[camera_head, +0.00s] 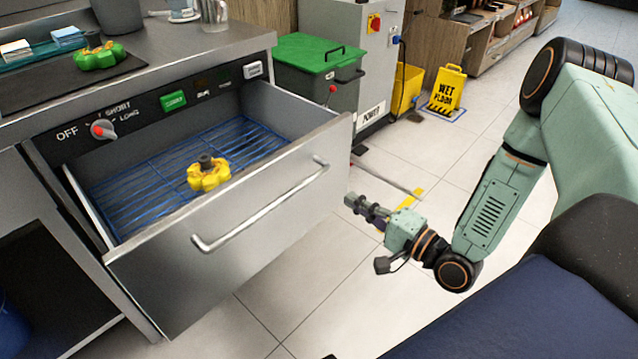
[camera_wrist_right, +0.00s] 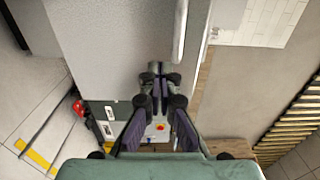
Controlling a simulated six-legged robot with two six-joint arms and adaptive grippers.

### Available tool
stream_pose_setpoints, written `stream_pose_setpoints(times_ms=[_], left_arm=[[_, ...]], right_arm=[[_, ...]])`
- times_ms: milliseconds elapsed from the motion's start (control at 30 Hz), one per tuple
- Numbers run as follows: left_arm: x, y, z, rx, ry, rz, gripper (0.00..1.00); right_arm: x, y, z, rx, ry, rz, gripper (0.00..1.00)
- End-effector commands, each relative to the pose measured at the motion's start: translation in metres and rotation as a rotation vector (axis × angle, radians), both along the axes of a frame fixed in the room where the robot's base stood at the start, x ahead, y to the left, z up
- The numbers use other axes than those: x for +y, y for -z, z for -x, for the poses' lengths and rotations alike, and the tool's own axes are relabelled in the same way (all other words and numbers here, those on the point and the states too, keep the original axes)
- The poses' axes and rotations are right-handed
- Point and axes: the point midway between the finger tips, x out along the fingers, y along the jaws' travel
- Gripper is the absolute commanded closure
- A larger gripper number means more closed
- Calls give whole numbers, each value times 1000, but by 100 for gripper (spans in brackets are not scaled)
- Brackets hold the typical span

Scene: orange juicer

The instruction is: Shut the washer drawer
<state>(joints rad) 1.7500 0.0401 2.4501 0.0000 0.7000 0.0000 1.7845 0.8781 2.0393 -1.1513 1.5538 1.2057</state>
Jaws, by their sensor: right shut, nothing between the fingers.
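The washer drawer (camera_head: 230,240) is pulled out from under the counter in the head view. It has a steel front with a long bar handle (camera_head: 262,205) and a blue wire rack (camera_head: 140,177) inside. A yellow, flower-shaped object with a dark stem (camera_head: 208,174) sits on the rack. My right gripper (camera_head: 352,203) is shut and empty, in front of the drawer and to the right of the handle, apart from it. In the right wrist view, its closed fingers (camera_wrist_right: 157,78) show near a grey panel that looks like the drawer front (camera_wrist_right: 115,50). My left gripper is not in view.
A green pepper-like object (camera_head: 98,56) is on the counter. A green-lidded bin (camera_head: 308,55) and yellow wet-floor sign (camera_head: 447,90) stand behind. Tiled floor is clear around the gripper.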

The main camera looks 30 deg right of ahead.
Motion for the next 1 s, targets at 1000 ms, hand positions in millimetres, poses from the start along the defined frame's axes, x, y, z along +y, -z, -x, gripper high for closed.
stream_pose_setpoints(times_ms=[1000], left_arm=[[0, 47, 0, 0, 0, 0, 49]], right_arm=[[33, 1, -101, 2, 0, 3, 100]])
